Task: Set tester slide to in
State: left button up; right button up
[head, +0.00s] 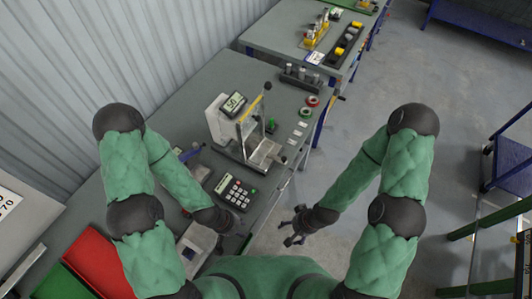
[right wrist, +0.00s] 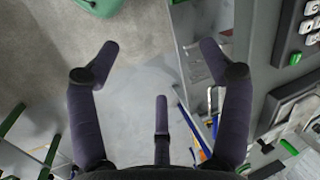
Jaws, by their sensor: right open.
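The tester (head: 217,124) stands on the grey bench, a pale housing with a display and a yellow-edged clear guard. A light slide plate (head: 263,153) lies low between rails at its front, toward the bench edge. How far the slide is out is hard to tell. My right gripper (head: 292,229) is open and empty, off the bench's front edge and nearer me than the tester. Its spread fingers also show in the right wrist view (right wrist: 158,50), over floor. My left gripper (head: 237,232) is low beside the keypad unit, small and dark; its jaws are unclear.
A keypad unit (head: 235,190) sits on the bench in front of the tester; its keys also show in the right wrist view (right wrist: 310,30). Red and green bins (head: 95,262) are at the lower left. A block with metal cylinders (head: 300,76) stands behind the tester.

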aim_at(262, 151)
jog(key=k, duration=1)
